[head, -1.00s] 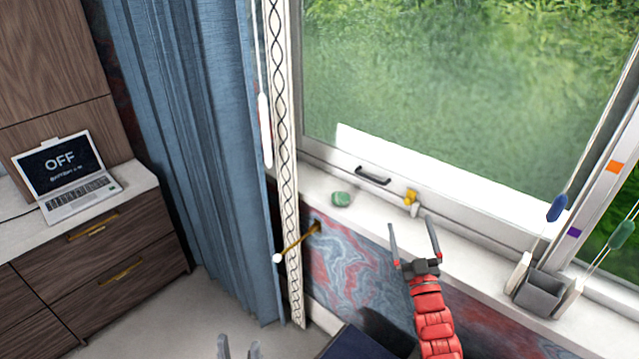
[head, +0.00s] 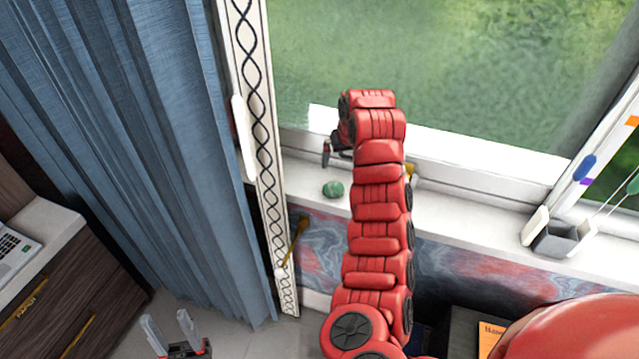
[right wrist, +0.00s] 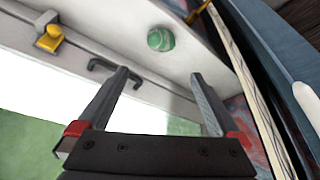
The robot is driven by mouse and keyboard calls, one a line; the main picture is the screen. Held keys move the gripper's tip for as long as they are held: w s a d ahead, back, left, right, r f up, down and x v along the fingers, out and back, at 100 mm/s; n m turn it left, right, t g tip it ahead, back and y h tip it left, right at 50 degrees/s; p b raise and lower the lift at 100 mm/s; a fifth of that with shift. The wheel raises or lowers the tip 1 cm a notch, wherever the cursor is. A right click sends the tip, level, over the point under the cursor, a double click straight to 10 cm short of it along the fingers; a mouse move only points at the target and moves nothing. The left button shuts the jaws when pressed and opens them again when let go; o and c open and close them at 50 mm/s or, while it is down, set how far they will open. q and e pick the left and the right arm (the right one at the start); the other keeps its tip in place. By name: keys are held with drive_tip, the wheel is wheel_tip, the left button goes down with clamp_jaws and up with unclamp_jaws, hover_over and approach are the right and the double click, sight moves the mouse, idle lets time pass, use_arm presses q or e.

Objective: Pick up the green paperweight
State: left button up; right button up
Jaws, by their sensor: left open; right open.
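The green paperweight (head: 333,189) is a small rounded lump on the white window sill (head: 460,215). It also shows in the right wrist view (right wrist: 160,39), beyond the gap between my fingertips and apart from them. My right gripper (right wrist: 160,76) is open and empty. In the head view, my red right arm hides most of that gripper, with one dark finger showing above the paperweight near the window frame. My left gripper (head: 167,318) is open and empty at the lower left, low over the floor and far from the sill.
A yellow latch (right wrist: 48,40) and a dark handle (right wrist: 101,64) are by the window. A blue curtain (head: 130,130) and a patterned strip (head: 262,150) stand left of the sill. A grey holder (head: 562,238) sits at the right. The sill beside the paperweight is clear.

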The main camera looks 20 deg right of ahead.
drive_tip(key=p, duration=0.6)
approach(335, 187)
drive_tip(key=x, duration=0.5)
drive_tip(key=shift+w+d, duration=0.1)
drive_tip(key=shift+w, duration=0.35)
wheel_tip(335, 187, down, 3)
drive_tip(key=shift+w+f+p, duration=0.1)
drive_tip(key=shift+f+p, duration=0.05)
drive_tip(key=shift+p, duration=0.4)
drive_tip(key=shift+w+f+b, duration=0.15)
drive_tip(key=shift+f+b, duration=0.3)
drive_tip(key=shift+f, duration=0.1)
drive_tip(key=shift+w+f, duration=0.3)
drive_tip(key=shift+f, duration=0.05)
drive_tip(key=c, duration=1.4)
